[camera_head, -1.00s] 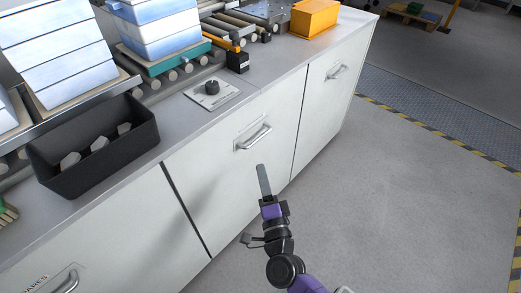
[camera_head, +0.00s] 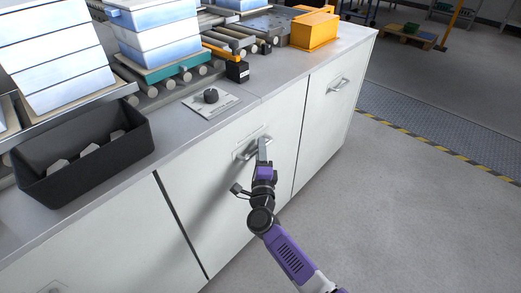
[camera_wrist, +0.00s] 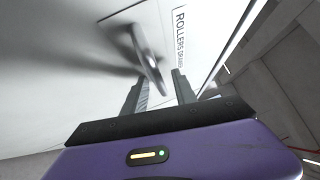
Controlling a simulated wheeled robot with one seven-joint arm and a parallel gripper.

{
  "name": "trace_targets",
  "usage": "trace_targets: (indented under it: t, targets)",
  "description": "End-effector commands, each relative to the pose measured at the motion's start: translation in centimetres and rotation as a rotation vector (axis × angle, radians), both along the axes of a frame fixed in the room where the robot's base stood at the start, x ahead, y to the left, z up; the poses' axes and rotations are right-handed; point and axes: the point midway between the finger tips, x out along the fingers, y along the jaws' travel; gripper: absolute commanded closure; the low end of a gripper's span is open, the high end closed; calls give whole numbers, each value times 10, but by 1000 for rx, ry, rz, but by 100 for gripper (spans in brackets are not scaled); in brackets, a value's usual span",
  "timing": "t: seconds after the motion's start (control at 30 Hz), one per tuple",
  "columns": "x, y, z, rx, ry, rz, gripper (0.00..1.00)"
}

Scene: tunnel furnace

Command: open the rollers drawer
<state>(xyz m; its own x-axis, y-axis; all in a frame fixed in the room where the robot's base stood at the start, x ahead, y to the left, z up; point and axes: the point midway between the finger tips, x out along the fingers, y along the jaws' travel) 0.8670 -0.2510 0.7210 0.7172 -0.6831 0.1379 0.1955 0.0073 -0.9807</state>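The rollers drawer (camera_head: 207,185) is the white middle front of the cabinet and is closed, flush with its neighbours. Its metal bar handle (camera_head: 248,154) sits near the top, partly covered by my gripper (camera_head: 263,150). In the wrist view the label (camera_wrist: 180,38) reading "ROLLERS" lies beside the handle (camera_wrist: 147,52). My gripper (camera_wrist: 161,76) is open there, its two dark fingers apart. The near end of the handle shows between the fingertips; I cannot tell whether they touch it.
Another front with a handle (camera_head: 338,85) is to the right. On the counter stand a black bin (camera_head: 85,170), a knob plate (camera_head: 211,100), a roller conveyor with stacked blue-white blocks (camera_head: 155,30) and an orange box (camera_head: 314,29). The floor (camera_head: 400,200) at right is clear.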

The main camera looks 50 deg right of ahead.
Motion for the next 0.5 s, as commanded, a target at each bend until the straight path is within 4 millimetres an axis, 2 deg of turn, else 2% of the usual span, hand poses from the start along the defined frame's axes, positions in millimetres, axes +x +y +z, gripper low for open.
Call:
trace_targets:
  t: [0.33, 0.5]
  targets:
    - [4, -3, 1, -1, 1, 1, 67]
    - [3, -3, 1, -1, 1, 0, 100]
